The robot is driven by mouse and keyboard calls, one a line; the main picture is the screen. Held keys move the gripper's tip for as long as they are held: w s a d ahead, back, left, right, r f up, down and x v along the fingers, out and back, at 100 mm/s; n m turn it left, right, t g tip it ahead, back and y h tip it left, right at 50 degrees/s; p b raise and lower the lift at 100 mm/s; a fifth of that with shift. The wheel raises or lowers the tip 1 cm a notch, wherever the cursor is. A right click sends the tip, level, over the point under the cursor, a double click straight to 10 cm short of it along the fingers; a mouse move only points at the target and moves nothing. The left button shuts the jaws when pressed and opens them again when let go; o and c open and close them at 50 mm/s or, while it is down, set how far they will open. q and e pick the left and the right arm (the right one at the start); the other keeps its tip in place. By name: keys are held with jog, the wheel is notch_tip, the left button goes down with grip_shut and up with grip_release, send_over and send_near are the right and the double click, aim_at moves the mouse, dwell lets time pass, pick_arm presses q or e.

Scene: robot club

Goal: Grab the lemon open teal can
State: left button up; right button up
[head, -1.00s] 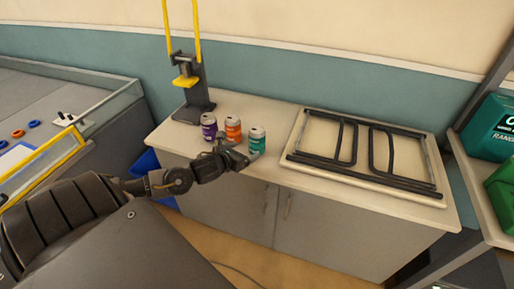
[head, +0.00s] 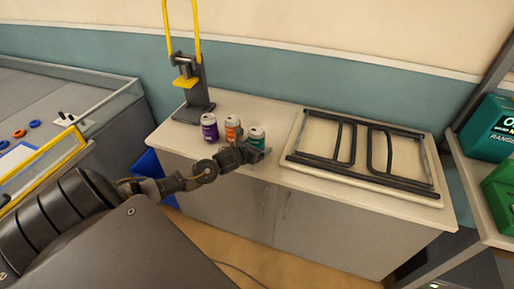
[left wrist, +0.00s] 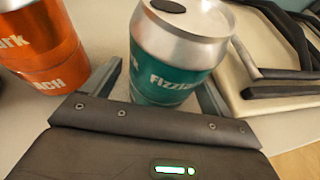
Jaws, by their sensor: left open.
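The teal can (head: 257,134) stands upright on the counter, rightmost of three cans. In the left wrist view the teal can (left wrist: 172,62) shows "Fizz" lettering and a dark opening on its silver top. My left gripper (head: 254,152) is open, with one finger on each side of the teal can's lower part. The wrist view shows the fingers (left wrist: 155,88) flanking it; whether they touch it I cannot tell. The gripper hides the can's lower part in the head view. My right gripper is out of view.
An orange can (head: 232,128) stands close left of the teal can, and a purple can (head: 209,127) further left. A black and yellow press (head: 190,85) stands behind them. A board with black frames (head: 360,150) lies to the right on the counter (head: 280,178).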

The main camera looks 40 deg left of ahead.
aim_at(254, 136)
pick_arm(q)
jog(key=c, duration=0.8)
jog(key=shift+c, duration=1.1)
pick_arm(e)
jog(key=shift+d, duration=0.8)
pick_arm(q)
jog(key=shift+r, duration=0.1)
